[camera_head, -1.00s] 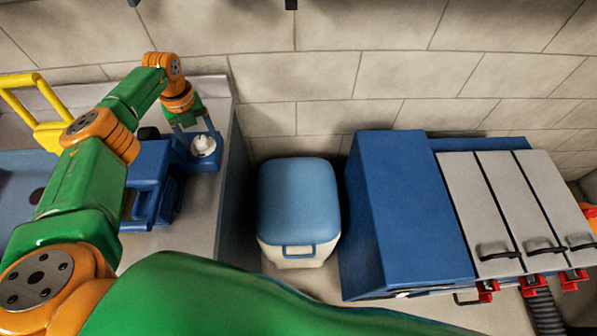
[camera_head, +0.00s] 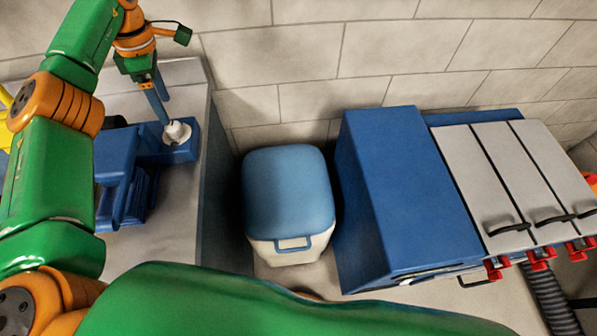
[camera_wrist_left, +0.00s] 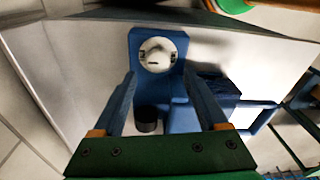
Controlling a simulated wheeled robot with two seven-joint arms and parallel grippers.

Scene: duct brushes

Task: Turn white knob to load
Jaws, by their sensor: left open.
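The white knob (camera_head: 176,132) sits on a blue block (camera_head: 184,153) at the counter's right side. In the left wrist view, the round knob (camera_wrist_left: 157,55) has a raised grip and a small dark mark. No "load" label is readable. My left gripper (camera_head: 166,112) hangs over the knob with its blue fingers pointing down. In the left wrist view, the open fingers (camera_wrist_left: 158,82) are spread wider than the knob, with nothing between them. The knob lies beyond the tips in that picture; I cannot tell whether any finger touches it. My right gripper is not in view.
A blue machine part (camera_head: 117,172) joins the block on the left. A black cylinder (camera_wrist_left: 146,119) stands near the block. A blue-lidded cooler (camera_head: 288,190) stands on the floor beside the counter. A large blue cabinet (camera_head: 405,190) is further right. A block wall runs behind.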

